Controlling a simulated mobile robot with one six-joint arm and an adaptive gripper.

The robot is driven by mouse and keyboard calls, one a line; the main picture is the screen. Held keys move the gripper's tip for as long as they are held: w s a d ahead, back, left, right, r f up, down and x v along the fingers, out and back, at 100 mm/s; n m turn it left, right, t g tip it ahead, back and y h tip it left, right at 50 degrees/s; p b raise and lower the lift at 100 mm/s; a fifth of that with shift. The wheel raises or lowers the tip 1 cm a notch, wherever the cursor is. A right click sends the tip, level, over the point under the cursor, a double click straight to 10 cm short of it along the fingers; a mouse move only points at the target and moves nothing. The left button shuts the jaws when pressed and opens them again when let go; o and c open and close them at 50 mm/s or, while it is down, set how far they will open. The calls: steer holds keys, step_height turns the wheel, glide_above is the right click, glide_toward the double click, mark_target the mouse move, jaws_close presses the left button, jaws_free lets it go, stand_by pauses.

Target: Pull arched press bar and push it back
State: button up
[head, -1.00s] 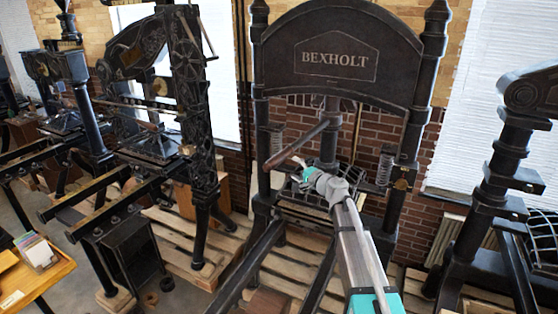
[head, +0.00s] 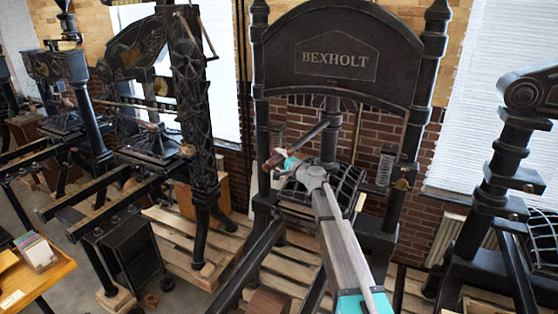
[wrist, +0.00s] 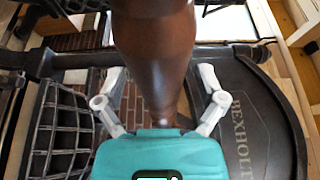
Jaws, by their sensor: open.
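The arched press (head: 338,58), black with BEXHOLT on its crown, stands in the middle of the head view. Its bar is a dark metal rod (head: 311,134) running from the central screw down to the left and ending in a brown wooden handle (head: 274,160). My gripper (head: 286,165) is at this handle, in front of the press. In the wrist view the glossy brown handle (wrist: 155,45) passes between the spread fingers of my gripper (wrist: 160,85), which is open around it. My gripper hides part of the handle in the head view.
Another black press (head: 188,100) stands to the left and one more (head: 492,190) to the right. A wire-grid part (head: 338,185) of the arched press lies just right of my arm. A wooden table (head: 32,270) is at the lower left.

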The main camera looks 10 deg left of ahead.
jaws_close()
steer(key=shift+d, duration=0.2)
steer(key=shift+s+a, duration=0.1)
steer(key=shift+a, duration=0.05)
steer(key=shift+s, duration=0.1)
